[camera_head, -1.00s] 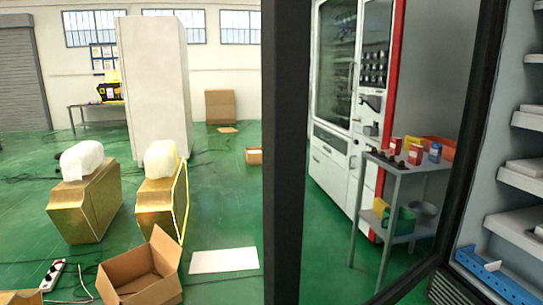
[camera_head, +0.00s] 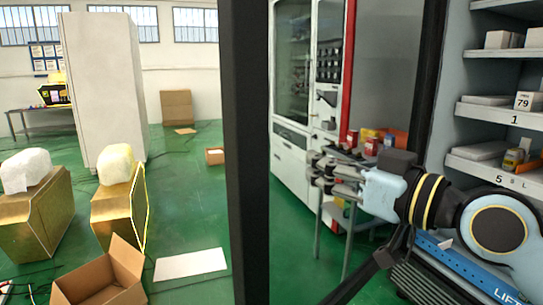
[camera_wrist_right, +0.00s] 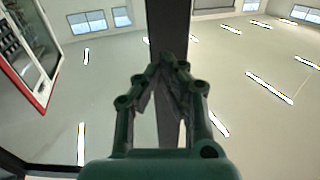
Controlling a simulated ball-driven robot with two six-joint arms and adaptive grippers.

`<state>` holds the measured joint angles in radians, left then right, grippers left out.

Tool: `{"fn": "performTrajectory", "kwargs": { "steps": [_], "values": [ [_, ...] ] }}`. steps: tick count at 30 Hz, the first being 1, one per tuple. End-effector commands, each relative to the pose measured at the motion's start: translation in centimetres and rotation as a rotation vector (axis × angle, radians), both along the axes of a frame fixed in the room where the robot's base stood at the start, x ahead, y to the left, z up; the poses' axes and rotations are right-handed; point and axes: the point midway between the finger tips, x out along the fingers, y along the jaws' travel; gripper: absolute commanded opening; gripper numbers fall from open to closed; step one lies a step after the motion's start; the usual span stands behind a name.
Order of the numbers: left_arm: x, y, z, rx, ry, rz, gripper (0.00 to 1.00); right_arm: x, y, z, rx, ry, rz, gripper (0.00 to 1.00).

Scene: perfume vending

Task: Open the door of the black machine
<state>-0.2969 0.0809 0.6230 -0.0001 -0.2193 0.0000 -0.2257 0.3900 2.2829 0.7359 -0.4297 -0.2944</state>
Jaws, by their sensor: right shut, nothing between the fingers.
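The black machine's door stands swung open in the head view. Its black frame has a thick upright edge (camera_head: 246,150) left of centre, and the room shows through its pane. The machine's open inside with pale shelves (camera_head: 490,110) is at the right. My right gripper (camera_head: 318,170) reaches in from the right, in front of the pane, shut and empty, to the right of the upright edge. In the right wrist view the shut fingertips (camera_wrist_right: 172,68) point at a dark upright bar (camera_wrist_right: 168,25); whether they touch it is unclear. My left gripper is out of view.
A white vending machine (camera_head: 300,155) with a red edge and a small grey table with cans stand behind the pane. A cardboard box (camera_head: 105,275), a white sheet (camera_head: 190,264) and golden blocks (camera_head: 120,205) lie on the green floor to the left.

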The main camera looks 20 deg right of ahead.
Motion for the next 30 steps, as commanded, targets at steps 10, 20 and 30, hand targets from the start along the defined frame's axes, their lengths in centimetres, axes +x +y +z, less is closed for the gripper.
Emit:
{"fn": "performTrajectory", "kwargs": {
  "steps": [10,20,30],
  "values": [
    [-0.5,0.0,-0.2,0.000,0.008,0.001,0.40,6.9,2.9,0.1,0.006,-0.001,-0.002,0.00],
    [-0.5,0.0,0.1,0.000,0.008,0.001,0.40,10.2,4.3,0.0,0.001,0.001,-0.002,0.00],
    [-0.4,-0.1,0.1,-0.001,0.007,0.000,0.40,10.4,4.4,-0.1,-0.001,0.002,-0.002,0.00]
  ]
}}
